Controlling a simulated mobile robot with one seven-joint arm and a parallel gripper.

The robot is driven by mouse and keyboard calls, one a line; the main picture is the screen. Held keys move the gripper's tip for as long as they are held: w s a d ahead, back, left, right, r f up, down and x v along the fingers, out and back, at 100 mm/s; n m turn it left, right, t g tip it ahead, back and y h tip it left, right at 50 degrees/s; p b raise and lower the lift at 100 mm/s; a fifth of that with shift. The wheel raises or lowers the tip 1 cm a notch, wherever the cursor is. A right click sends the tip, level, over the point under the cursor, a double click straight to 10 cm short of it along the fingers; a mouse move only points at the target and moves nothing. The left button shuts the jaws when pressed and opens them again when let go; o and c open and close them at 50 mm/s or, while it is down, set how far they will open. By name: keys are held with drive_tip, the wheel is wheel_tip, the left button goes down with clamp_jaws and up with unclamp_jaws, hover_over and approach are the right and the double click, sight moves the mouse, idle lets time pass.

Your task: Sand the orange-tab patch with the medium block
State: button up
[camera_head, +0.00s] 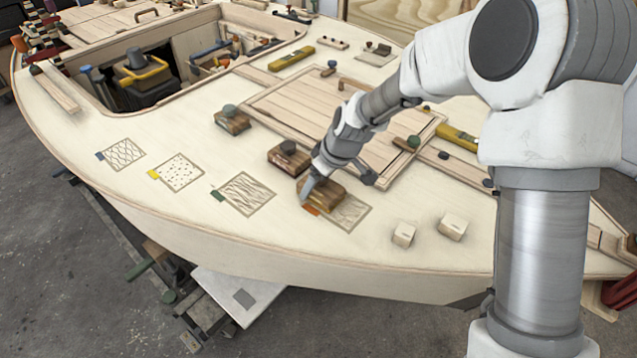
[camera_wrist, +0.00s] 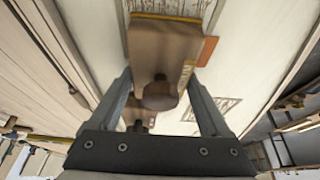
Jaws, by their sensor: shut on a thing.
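The orange-tab patch (camera_head: 350,213) is a scratched rectangle on the deck, with its orange tab (camera_head: 311,210) at its left corner. A brown sanding block (camera_head: 326,194) with a round knob covers the patch's left part. My gripper (camera_head: 312,186) is shut on this block, one finger on each side. In the wrist view the held block (camera_wrist: 165,45) lies between the gripper's fingers (camera_wrist: 160,78), beside the orange tab (camera_wrist: 207,50). I cannot read the block's grit, or tell whether it touches the deck. Two other knobbed blocks stand behind, one near (camera_head: 286,160) and one farther left (camera_head: 232,122).
Blue-tab (camera_head: 121,154), yellow-tab (camera_head: 181,173) and green-tab (camera_head: 244,194) patches lie to the left. Two pale small blocks stand to the right, one (camera_head: 403,235) and another (camera_head: 453,226). A slatted hatch (camera_head: 330,120) lies behind. The deck edge is in front.

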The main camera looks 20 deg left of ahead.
wheel_tip(320, 180, up, 4)
drive_tip(key=shift+a+r+p, duration=0.1)
drive_tip(key=shift+p, duration=1)
drive_tip(key=shift+r+p, duration=1.3)
drive_tip(key=shift+r, duration=0.75)
drive_tip(key=shift+f, duration=0.1)
